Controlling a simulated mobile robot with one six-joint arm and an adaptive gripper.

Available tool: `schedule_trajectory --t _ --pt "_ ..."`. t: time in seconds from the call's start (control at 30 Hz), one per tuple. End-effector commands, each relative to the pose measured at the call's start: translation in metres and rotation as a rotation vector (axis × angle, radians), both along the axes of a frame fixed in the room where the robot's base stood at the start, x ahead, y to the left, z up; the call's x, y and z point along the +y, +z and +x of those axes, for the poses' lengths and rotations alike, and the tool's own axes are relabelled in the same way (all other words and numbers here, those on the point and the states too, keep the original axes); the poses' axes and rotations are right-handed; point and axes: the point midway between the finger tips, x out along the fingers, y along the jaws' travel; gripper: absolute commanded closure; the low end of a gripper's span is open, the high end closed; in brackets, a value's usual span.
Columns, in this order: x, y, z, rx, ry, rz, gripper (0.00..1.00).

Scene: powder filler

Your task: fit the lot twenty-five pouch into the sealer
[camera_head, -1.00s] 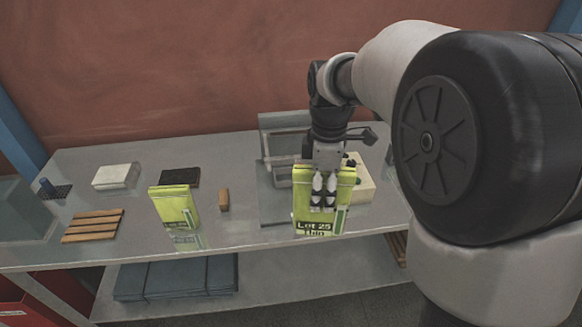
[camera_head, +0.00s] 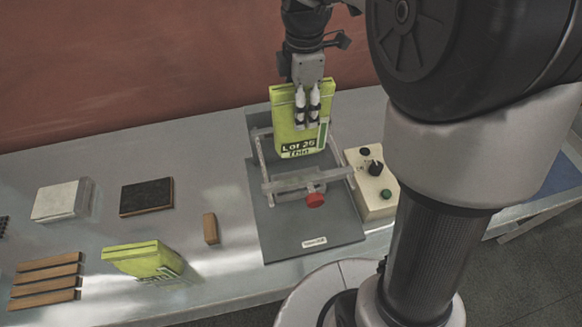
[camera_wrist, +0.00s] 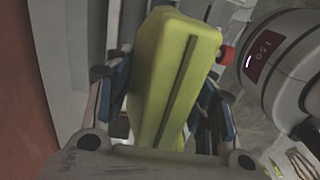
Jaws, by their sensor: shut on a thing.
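My gripper (camera_head: 308,118) is shut on the top part of a yellow-green pouch (camera_head: 285,117), and its light fingertips lie over the front face. The dark print on the pouch's lower front reads as Lot 25, Thin. It hangs upright at the back of the sealer, behind the crossbar; whether it touches the sealer I cannot tell. The sealer (camera_head: 268,228) has a grey base plate, a metal frame with a crossbar (camera_head: 285,184) and a red knob (camera_head: 315,201). In the wrist view the pouch (camera_wrist: 172,75) sits between the two fingers and hides most of the sealer.
A cream control box (camera_head: 373,208) stands right of the sealer. To the left are a second yellow-green pouch (camera_head: 142,259), a small wooden block (camera_head: 210,229), a dark block (camera_head: 147,196), a white block (camera_head: 62,200) and wooden slats (camera_head: 46,282). Bare bench lies between them.

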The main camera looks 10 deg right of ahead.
Motion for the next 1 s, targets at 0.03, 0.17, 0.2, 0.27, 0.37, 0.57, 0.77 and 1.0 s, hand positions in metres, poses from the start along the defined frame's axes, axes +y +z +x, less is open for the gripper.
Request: schedule_trajectory --t 0.03,0.17,0.2,0.27,0.37,0.57,0.77,1.0 --pt "0.000 -0.008 0.000 -0.001 0.000 0.000 0.83" --pt "0.000 -0.025 0.000 0.001 0.000 0.000 0.83" --pt "0.000 -0.033 -0.001 0.002 0.000 0.000 0.83" --pt "0.000 -0.048 -0.001 0.003 0.000 0.000 0.83" --pt "0.000 -0.076 -0.001 0.003 0.000 0.000 0.83" --pt "0.000 -0.129 -0.001 0.003 0.000 0.000 0.83" --pt "0.000 -0.161 -0.001 -0.001 0.000 0.000 0.83" --pt "0.000 -0.179 -0.001 0.001 0.000 0.000 0.83"
